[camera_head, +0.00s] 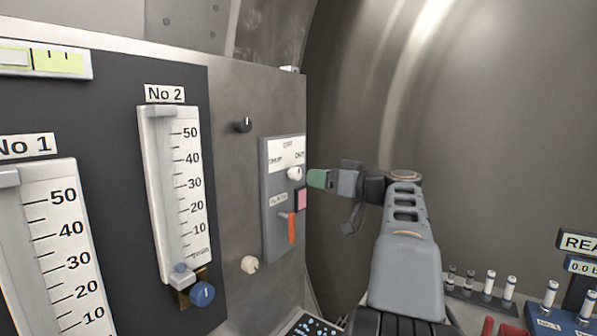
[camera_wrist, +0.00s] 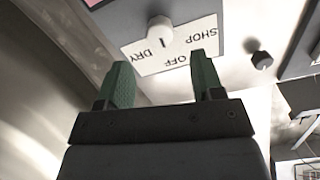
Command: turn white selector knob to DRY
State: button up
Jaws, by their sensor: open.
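The white selector knob (camera_head: 294,173) sits on a grey panel (camera_head: 270,222) at the right end of the control board, below a white label plate (camera_head: 286,153). In the wrist view the knob (camera_wrist: 160,27) is at the top centre, with the label plate upside down and reading SHOP, OFF and DRY. A short dark mark shows by the knob on the OFF side; its exact setting is hard to tell. My gripper (camera_head: 318,178) is just right of the knob in the head view. In the wrist view its green fingers (camera_wrist: 163,75) are spread and empty, short of the knob.
A pink square (camera_head: 302,199) and a red lever (camera_head: 291,228) are below the knob. A black knob (camera_head: 242,125), a cream knob (camera_head: 249,264) and the No 2 gauge (camera_head: 172,190) are to the left. Small bottles (camera_head: 509,288) stand at lower right.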

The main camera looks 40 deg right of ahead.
aim_at(299, 174)
jog(key=p+x, duration=0.1)
jog(key=x, duration=0.6)
jog(key=shift+w+p, duration=0.1)
jog(key=shift+p, duration=0.2)
jog(key=c, duration=0.9)
